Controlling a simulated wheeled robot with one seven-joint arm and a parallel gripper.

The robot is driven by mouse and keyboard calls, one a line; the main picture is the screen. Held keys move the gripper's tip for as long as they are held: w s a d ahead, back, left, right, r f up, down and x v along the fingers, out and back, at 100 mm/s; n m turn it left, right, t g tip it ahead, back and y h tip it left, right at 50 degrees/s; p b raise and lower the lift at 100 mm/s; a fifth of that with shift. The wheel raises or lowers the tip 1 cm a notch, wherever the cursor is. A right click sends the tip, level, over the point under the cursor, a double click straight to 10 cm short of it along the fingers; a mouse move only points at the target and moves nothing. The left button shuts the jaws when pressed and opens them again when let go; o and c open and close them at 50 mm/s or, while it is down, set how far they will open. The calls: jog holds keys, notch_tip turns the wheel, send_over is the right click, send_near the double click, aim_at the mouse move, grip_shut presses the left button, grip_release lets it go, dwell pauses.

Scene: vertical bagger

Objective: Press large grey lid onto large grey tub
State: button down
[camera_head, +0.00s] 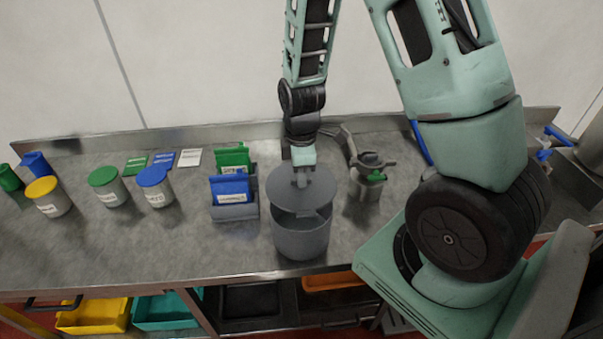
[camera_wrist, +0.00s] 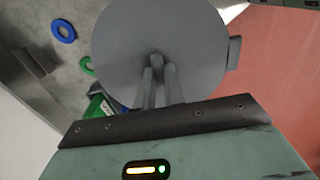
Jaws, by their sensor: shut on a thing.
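The large grey lid (camera_head: 302,195) is a round flat disc held over the large grey tub (camera_head: 301,240). A dark gap shows between the lid and the tub's rim at the front, so the lid is not seated there. My gripper (camera_head: 301,180) is above the lid, with its fingers shut on the lid's top grip. In the wrist view the lid (camera_wrist: 150,35) fills the upper middle and hides most of what is below it. The fingers (camera_wrist: 158,72) meet near its centre. The tub stands upright near the bench's front edge.
A holder with blue and green packets (camera_head: 232,185) stands left of the tub. A grey metal fitting (camera_head: 370,172) stands close on the right. Yellow (camera_head: 45,190), green (camera_head: 103,178) and blue-lidded tubs (camera_head: 153,178) stand further left. Bare bench (camera_head: 180,235) lies between.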

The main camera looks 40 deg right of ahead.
jog(key=shift+f+b, duration=2.3)
jog(key=shift+f, duration=0.75)
jog(key=shift+f+b, duration=0.5)
jog(key=shift+f, duration=0.1)
jog(key=c, duration=1)
grip_release()
jog(key=shift+r, duration=0.2)
jog(key=shift+r+p, duration=2.95)
jog(key=shift+r, duration=0.45)
